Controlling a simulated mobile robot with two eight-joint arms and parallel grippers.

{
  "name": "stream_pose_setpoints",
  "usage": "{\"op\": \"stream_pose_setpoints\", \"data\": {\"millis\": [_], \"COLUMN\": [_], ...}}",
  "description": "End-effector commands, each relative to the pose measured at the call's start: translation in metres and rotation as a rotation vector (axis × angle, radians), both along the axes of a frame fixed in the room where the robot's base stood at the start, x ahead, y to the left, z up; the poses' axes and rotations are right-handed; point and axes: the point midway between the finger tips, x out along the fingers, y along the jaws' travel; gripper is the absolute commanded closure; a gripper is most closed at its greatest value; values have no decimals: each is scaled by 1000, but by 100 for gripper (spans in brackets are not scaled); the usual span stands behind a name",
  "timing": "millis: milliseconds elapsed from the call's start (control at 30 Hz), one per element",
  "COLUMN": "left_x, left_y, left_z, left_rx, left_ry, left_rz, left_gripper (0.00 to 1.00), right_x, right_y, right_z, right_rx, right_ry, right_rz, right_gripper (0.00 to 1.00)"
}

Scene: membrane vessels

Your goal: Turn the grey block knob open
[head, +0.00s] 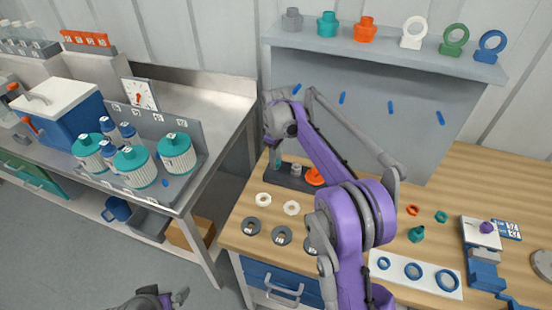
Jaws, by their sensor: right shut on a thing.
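A long dark grey block (302,184) lies near the back left of the wooden table. A small grey piece (296,169) and an orange round piece (314,177) stand on it. My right gripper (276,151) points down at the block's left end and is shut on a small knob-like piece there, mostly hidden by the fingers. How far the knob is turned cannot be made out. My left gripper (178,297) is low at the bottom edge, above the floor and away from the table; its jaws are too unclear to read.
White rings (291,208) and dark rings (282,235) lie in front of the block. A white plate with blue rings (441,284) is at the right. A grey panel with a shelf (390,56) stands behind. A steel bench with bottles (136,166) is at the left.

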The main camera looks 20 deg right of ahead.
Motion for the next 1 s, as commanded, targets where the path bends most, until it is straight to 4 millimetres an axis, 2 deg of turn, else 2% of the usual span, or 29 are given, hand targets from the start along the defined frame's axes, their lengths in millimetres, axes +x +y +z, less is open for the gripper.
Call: {"op": "stream_pose_setpoints", "data": {"millis": [433,467,600,867,1000], "left_x": [0,0,0,0,0], "left_y": [0,0,0,0,0], "left_z": [0,0,0,0,1], "left_rx": [0,0,0,0,0], "left_ry": [0,0,0,0,-1], "left_rz": [0,0,0,0,0], "left_gripper": [0,0,0,0,0], "right_x": [0,0,0,0,0], "right_y": [0,0,0,0,0], "right_z": [1,1,0,0,9], "right_rx": [-1,-1,-1,0,0], "right_ry": [-1,-1,-1,0,0], "right_rz": [10,10,9,9,8], "right_gripper": [100,58,33,33,33]}}
